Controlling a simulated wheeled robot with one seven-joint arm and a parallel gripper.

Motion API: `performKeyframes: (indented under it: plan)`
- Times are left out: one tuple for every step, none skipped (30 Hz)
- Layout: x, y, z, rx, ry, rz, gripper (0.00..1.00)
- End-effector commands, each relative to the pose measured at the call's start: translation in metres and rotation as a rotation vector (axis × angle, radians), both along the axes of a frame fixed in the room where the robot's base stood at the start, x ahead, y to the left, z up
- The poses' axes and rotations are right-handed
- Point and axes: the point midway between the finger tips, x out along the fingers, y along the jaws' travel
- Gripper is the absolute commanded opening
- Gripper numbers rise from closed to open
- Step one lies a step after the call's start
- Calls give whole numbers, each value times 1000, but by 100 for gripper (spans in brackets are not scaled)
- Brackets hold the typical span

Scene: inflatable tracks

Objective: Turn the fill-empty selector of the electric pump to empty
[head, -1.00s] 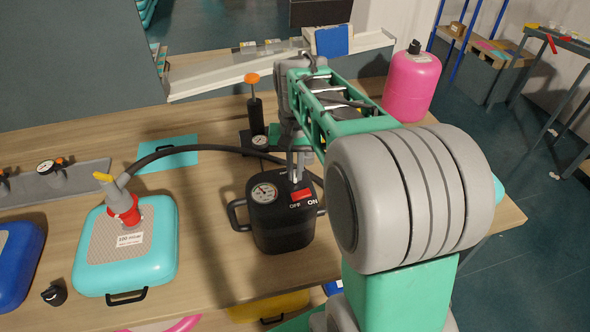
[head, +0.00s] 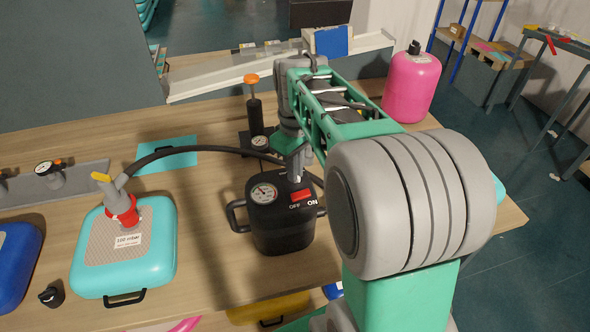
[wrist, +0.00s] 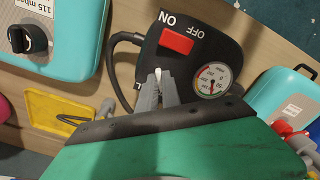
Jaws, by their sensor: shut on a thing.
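The electric pump (head: 283,226) is a black box with a gauge, a red switch and ON/OFF lettering, standing on the wooden table. It also shows in the wrist view (wrist: 185,62). My gripper (head: 297,179) points down onto the top of the pump, behind the red switch. In the wrist view my gripper (wrist: 159,84) is shut on the fill-empty selector, whose small pale tip (wrist: 158,73) shows between the fingers. The rest of the selector and any fill or empty marks are hidden by the fingers.
A dark hose (head: 190,149) runs from the pump area to the valve of a turquoise inflatable (head: 95,262) at left. A hand pump with orange handle (head: 252,80) stands behind the pump. A pink canister (head: 411,90) stands at back right.

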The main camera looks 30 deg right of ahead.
Motion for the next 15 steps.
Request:
performKeyframes:
  plan:
    - [0, 0, 0, -1, -1, 20, 0]
    - [0, 0, 0, -1, -1, 33, 0]
    - [0, 0, 0, 0, -1, 48, 0]
    - [0, 0, 0, 0, -1, 58, 0]
    - [0, 0, 0, 0, -1, 66, 0]
    - [0, 0, 0, 0, -1, 76, 0]
    - [0, 0, 0, 0, -1, 83, 0]
    - [0, 0, 0, 0, -1, 88, 0]
    - [0, 0, 1, 0, -1, 94, 0]
    - [0, 0, 1, 0, -1, 97, 0]
    - [0, 0, 1, 0, -1, 99, 0]
    - [0, 0, 1, 0, -1, 102, 0]
    - [0, 0, 1, 0, -1, 103, 0]
    - [0, 0, 1, 0, -1, 104, 0]
    - [0, 0, 1, 0, -1, 105, 0]
